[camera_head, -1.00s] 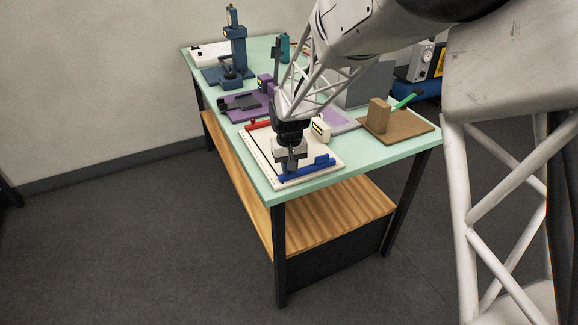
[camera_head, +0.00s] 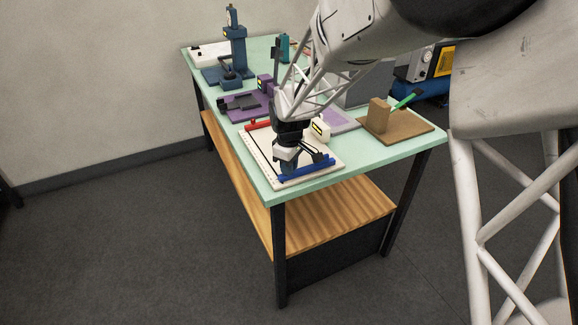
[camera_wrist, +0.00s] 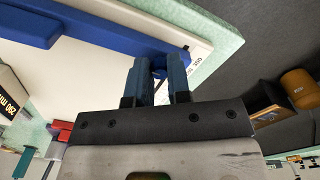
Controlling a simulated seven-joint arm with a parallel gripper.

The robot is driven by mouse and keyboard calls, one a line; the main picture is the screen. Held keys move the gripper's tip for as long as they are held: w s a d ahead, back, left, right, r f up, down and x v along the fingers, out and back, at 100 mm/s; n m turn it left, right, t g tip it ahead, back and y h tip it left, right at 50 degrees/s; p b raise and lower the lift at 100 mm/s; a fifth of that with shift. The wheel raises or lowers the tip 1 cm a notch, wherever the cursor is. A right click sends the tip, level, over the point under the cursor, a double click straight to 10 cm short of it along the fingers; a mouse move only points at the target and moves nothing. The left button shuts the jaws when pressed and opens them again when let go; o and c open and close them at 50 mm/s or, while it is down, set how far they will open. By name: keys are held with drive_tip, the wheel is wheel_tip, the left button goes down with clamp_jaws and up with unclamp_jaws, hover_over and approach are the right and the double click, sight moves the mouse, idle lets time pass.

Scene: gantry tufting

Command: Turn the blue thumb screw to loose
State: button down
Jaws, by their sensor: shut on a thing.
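A white board (camera_head: 262,154) lies near the front corner of the table, with a blue bar (camera_head: 310,172) along its front edge. In the wrist view the blue bar (camera_wrist: 120,22) crosses the top. My gripper (camera_head: 289,171) points down at the left end of this bar; its two fingers also show in the wrist view (camera_wrist: 160,72). They are shut on the blue thumb screw (camera_wrist: 159,64), of which only a small part shows between the fingertips. In the head view the screw is hidden by my gripper. How far it is turned cannot be seen.
A brown board with an upright block (camera_head: 379,115) stands to the right. Purple (camera_head: 243,104) and dark blue (camera_head: 236,55) fixtures stand farther back.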

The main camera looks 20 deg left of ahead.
idle(0.3)
drive_tip(key=c, duration=1.1)
unclamp_jaws()
drive_tip(key=shift+o, duration=0.2)
drive_tip(key=shift+r, duration=0.1)
drive_tip(key=shift+r, duration=3.8)
